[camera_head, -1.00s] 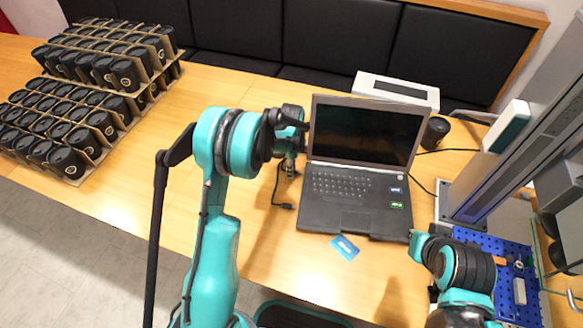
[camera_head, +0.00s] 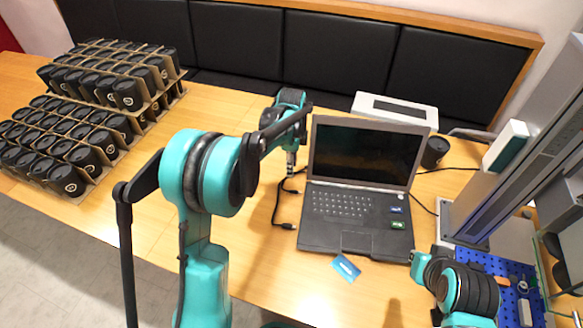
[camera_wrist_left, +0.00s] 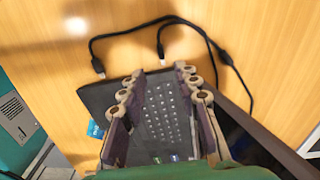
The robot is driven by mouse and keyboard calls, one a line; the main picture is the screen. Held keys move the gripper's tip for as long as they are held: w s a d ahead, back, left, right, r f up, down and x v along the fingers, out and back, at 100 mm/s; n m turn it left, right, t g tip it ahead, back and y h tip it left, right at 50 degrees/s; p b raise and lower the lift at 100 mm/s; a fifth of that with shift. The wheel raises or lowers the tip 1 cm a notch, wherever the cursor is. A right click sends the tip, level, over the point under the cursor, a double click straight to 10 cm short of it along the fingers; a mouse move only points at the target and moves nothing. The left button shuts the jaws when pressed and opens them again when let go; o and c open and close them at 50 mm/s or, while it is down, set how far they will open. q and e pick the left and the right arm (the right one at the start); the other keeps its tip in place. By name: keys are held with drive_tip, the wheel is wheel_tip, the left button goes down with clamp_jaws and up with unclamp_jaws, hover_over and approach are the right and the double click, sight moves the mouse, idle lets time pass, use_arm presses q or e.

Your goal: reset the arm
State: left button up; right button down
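My left gripper (camera_head: 291,163) hangs left of the open black laptop (camera_head: 352,212), above the table. In the left wrist view its two fingers (camera_wrist_left: 160,82) are spread apart with nothing held between them. The laptop keyboard (camera_wrist_left: 165,118) shows behind the gap between them. My left arm's large teal joint (camera_head: 200,172) fills the left-centre of the head view. Part of my right arm (camera_head: 468,290) shows at the lower right. Its gripper fingers cannot be made out.
A blue card (camera_head: 346,268) lies before the laptop. A black cable (camera_head: 279,205) lies to its left. A white box (camera_head: 395,110) stands behind it. Racks of black cups (camera_head: 70,140) fill the far left. A metal column (camera_head: 510,165) and blue pegboard (camera_head: 490,264) are at right.

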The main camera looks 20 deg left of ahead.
idle(0.3)
use_arm(q)
drive_tip(key=s+d+r+n+t, duration=0.1)
drive_tip(key=s+r+n+t, duration=0.2)
drive_tip(key=s+r+n, duration=0.6)
drive_tip(key=s+n+t, duration=0.4)
drive_tip(key=s+n, duration=0.3)
drive_tip(key=s, duration=0.9)
drive_tip(key=shift+s+d, duration=0.3)
drive_tip(key=shift+d, duration=0.05)
